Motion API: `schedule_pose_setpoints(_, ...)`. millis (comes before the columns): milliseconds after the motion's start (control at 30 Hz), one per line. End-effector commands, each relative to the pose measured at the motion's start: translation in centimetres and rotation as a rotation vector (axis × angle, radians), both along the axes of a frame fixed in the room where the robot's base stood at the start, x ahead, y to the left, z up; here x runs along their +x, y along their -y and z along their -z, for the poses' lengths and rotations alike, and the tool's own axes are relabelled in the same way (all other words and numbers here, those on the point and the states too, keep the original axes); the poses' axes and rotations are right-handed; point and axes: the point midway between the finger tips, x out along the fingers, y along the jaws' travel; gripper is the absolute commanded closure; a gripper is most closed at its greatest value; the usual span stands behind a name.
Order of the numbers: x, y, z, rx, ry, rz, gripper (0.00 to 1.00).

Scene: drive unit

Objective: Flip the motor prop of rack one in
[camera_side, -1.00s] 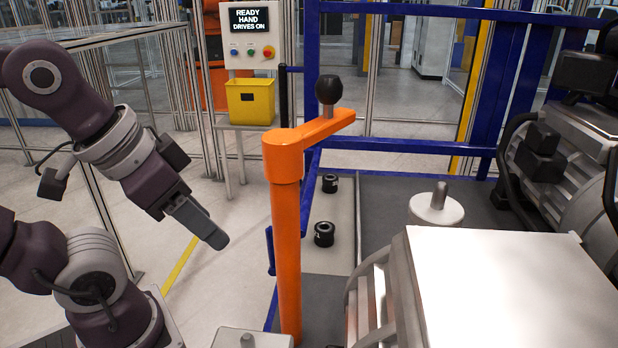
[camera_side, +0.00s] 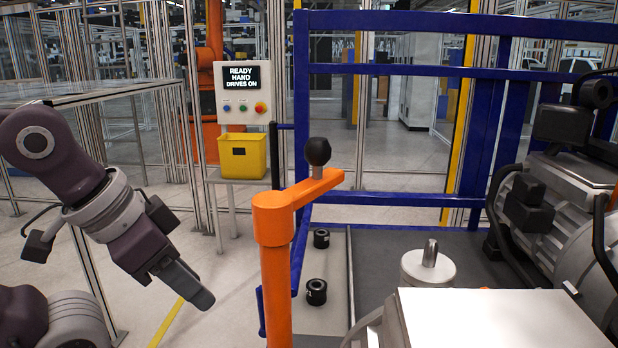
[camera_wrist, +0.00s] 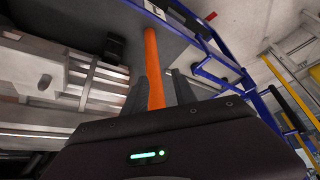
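The orange motor prop (camera_side: 275,225) stands upright in the middle of the side view, with a short arm reaching right to a black ball knob (camera_side: 318,152). My gripper (camera_side: 203,297) points down and right at the left of the prop, with a clear gap in the picture. In the wrist view, the two dark fingers of my gripper (camera_wrist: 160,80) are spread apart. The orange post (camera_wrist: 153,70) shows beyond and between them, and nothing appears held. The foot of the post is cut off in the side view.
Grey motor housings (camera_side: 572,200) and a pale flat cover (camera_side: 500,318) stand to the right. A blue frame (camera_side: 400,70) runs behind the prop. Two black rings (camera_side: 316,291) lie near it.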

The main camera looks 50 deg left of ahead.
Motion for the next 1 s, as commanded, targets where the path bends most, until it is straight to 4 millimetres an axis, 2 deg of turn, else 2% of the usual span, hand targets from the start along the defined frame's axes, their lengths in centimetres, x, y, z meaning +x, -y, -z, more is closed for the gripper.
schedule_pose_setpoints(33,0.1,0.0,-0.9,0.0,0.005,0.0,0.79)
schedule_pose_setpoints(67,0.2,0.0,-1.8,0.0,0.007,0.0,0.85)
schedule_pose_setpoints(133,0.2,0.0,-4.9,0.0,0.012,0.0,0.99)
schedule_pose_setpoints(300,0.2,0.0,-14.2,0.0,0.008,0.0,1.0)
schedule_pose_setpoints(500,0.2,0.0,-22.5,0.0,0.003,-0.001,1.0)
schedule_pose_setpoints(600,6.2,-1.5,-22.3,-0.143,-0.083,-0.005,1.0)
schedule_pose_setpoints(667,9.3,-3.0,-22.4,-0.222,-0.091,-0.006,1.0)
schedule_pose_setpoints(700,11.3,-4.3,-22.5,-0.27,-0.087,-0.01,1.0)
schedule_pose_setpoints(800,15.5,-8.4,-22.3,-0.37,-0.052,-0.027,1.0)
schedule_pose_setpoints(900,18.4,-12.7,-21.9,-0.437,-0.002,-0.049,1.0)
schedule_pose_setpoints(933,18.8,-13.3,-21.7,-0.448,0.01,-0.05,1.0)
schedule_pose_setpoints(1000,18.5,-12.6,-20.3,-0.446,0.009,-0.039,1.0)
